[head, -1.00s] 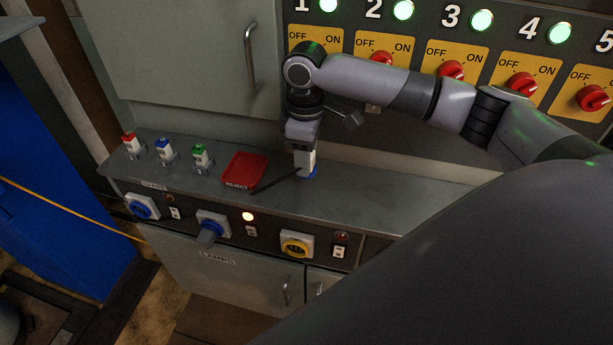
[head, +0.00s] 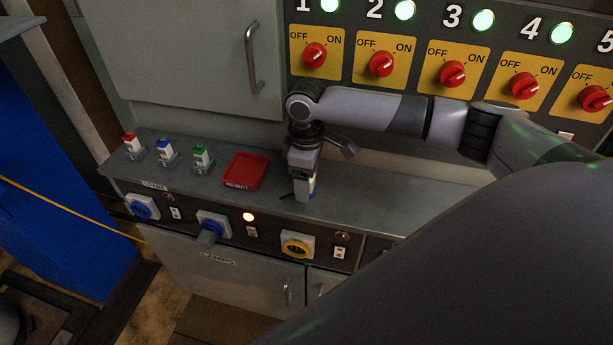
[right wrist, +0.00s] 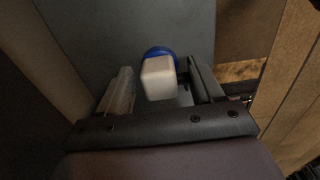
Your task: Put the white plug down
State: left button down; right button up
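The white plug (right wrist: 158,78), a pale block with a round blue part at its far end, stands between the fingers of my right gripper (right wrist: 160,85) in the right wrist view. Narrow gaps show between the plug and both fingers, so the gripper looks open around it. In the head view my right gripper (head: 303,190) points down at the grey bench top (head: 360,205), right of the red tray. There the plug is mostly hidden by the finger; a bit of its blue part (head: 313,188) shows. It appears to be at the bench surface. My left gripper is not in view.
The red reject tray (head: 245,171) lies just left of the gripper. Red (head: 132,146), blue (head: 165,152) and green (head: 202,158) topped plugs stand farther left. A panel of red switches (head: 452,74) rises behind. The bench right of the gripper is clear.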

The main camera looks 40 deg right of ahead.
jog(key=shift+r, duration=0.15)
notch_tip(320, 180, up, 12)
jog(key=f, duration=0.1)
jog(key=s+a+f+t+y, duration=0.2)
jog(key=a+f+t+y, duration=0.1)
jog(key=a+f, duration=0.5)
jog(key=s+a+f+t+y, duration=0.3)
jog(key=a+f, duration=0.4)
jog(key=a, duration=0.4)
jog(key=s+d+f+m+t+h, duration=0.3)
jog(key=s+d+f, duration=0.6)
jog(key=s, duration=0.4)
jog(key=f+m+t, duration=0.1)
jog(key=m, duration=0.1)
jog(key=shift+s+d+m+t+h, duration=0.25)
jog(key=shift+s+m+t+h, duration=0.05)
jog(key=shift+m+h, duration=0.1)
